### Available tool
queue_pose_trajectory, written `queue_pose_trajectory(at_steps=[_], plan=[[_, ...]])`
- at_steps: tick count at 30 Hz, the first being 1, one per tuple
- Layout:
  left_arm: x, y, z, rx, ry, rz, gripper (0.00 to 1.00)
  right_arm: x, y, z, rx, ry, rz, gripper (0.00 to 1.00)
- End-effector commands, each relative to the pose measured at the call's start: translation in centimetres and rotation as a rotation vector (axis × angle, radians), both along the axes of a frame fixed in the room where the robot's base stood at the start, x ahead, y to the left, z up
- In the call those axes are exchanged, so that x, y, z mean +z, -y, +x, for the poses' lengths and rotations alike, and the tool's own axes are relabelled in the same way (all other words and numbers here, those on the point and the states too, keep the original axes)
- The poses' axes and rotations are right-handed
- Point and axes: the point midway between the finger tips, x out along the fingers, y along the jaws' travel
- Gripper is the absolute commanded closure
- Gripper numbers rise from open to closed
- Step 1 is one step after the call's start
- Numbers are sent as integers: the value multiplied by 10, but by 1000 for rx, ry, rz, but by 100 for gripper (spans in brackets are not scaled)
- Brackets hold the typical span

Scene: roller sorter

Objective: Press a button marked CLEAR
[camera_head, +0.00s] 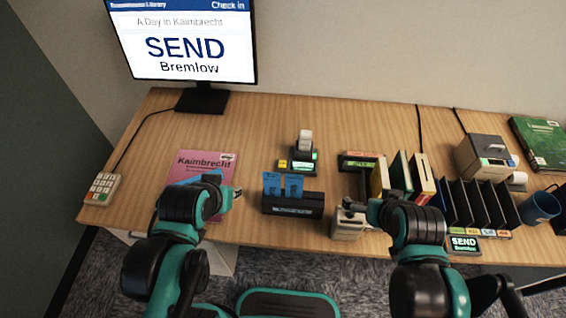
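No lettering reading CLEAR is legible in this view. A beige keypad (102,188) with several pale keys lies at the table's left end. A small beige device (347,224) stands near the front edge; markings on it cannot be read. My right gripper (347,206) is at the top of this device in the picture and partly hides it; whether they touch is unclear. My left gripper (236,193) is over the right side of a pink Kaimbrecht book (193,156). Both grippers are too small and dark to tell finger opening.
A monitor (183,45) reads SEND Bremlow, as does a small display (464,244) at front right. A black holder (292,204) with blue cards, a scanner stand (297,167), upright books (421,176), a black rack (483,205) and a blue mug (541,206) crowd the table (245,112).

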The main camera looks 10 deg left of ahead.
Motion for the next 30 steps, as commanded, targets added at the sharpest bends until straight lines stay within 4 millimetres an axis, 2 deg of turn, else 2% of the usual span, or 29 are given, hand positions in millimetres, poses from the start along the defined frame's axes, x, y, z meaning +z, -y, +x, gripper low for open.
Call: queue_pose_trajectory(at_steps=[10, 11, 12, 14, 30], plan=[[0, 0, 0, 0, 0, 0, 71, 0, 0, 0, 0, 0, 0, 0], [0, 0, 0, 0, 0, 0, 76, 0, 0, 0, 0, 0, 0, 0], [0, 0, 0, 0, 0, 0, 86, 0, 0, 0, 0, 0, 0, 0], [0, 0, 0, 0, 0, 0, 100, 0, 0, 0, 0, 0, 0, 0], [0, 0, 0, 0, 0, 0, 100, 0, 0, 0, 0, 0, 0, 0]])
